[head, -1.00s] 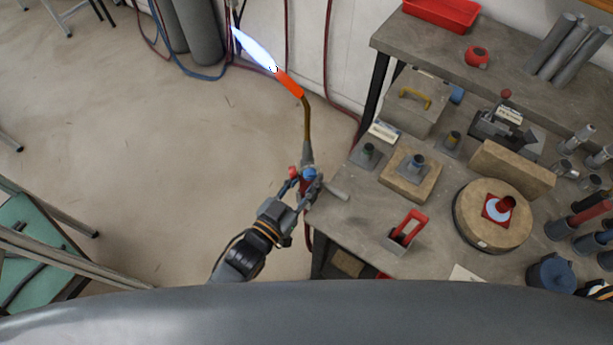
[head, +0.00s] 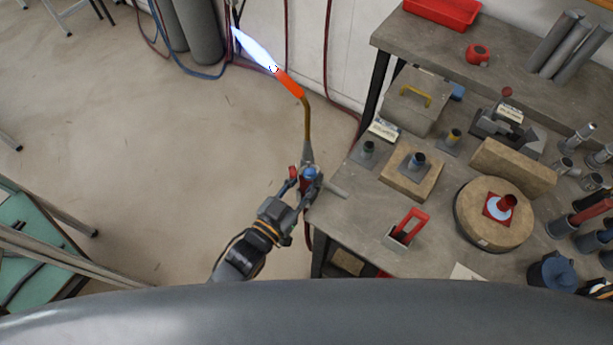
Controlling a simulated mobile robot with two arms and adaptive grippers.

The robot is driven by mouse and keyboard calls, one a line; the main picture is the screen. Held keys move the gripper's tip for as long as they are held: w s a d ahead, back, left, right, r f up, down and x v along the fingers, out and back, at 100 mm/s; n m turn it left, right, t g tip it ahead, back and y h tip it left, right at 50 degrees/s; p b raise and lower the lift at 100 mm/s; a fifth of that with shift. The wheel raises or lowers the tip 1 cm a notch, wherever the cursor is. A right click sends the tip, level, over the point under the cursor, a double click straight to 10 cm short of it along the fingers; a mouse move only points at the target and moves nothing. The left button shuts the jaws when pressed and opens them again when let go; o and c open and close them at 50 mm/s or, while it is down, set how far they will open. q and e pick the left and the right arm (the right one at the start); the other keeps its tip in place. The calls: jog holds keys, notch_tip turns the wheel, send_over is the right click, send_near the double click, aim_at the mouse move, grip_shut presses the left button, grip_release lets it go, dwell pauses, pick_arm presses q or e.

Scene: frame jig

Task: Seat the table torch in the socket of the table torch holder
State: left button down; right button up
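The table torch (head: 308,152) is in my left gripper (head: 307,190), at the left edge of the workbench. It has a grey body, red and blue valve knobs and a thin brass neck rising to a glowing orange tip. A long blue-white flame (head: 254,50) points up and left from the tip. My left gripper is shut around the torch's lower body; the fingers partly hide it. A grey block with a red upright frame (head: 408,226) stands on the bench to the right, apart from the torch. I cannot tell whether it is the torch holder; its socket is not clear.
The workbench (head: 345,235) carries small grey stands, a tan block with a post (head: 412,175), a round tan block (head: 490,225) and a box with a yellow handle (head: 415,100). Pipes and cups crowd its right side. Open floor (head: 150,150) lies left of the bench.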

pick_arm(q)
jog(key=shift+f, duration=0.25)
dwell(0.4)
jog(key=c, duration=1)
grip_release()
jog(key=shift+o, duration=0.2)
jog(key=shift+f, duration=0.2)
jog(key=v, duration=1.2)
jog(key=shift+r, duration=0.2)
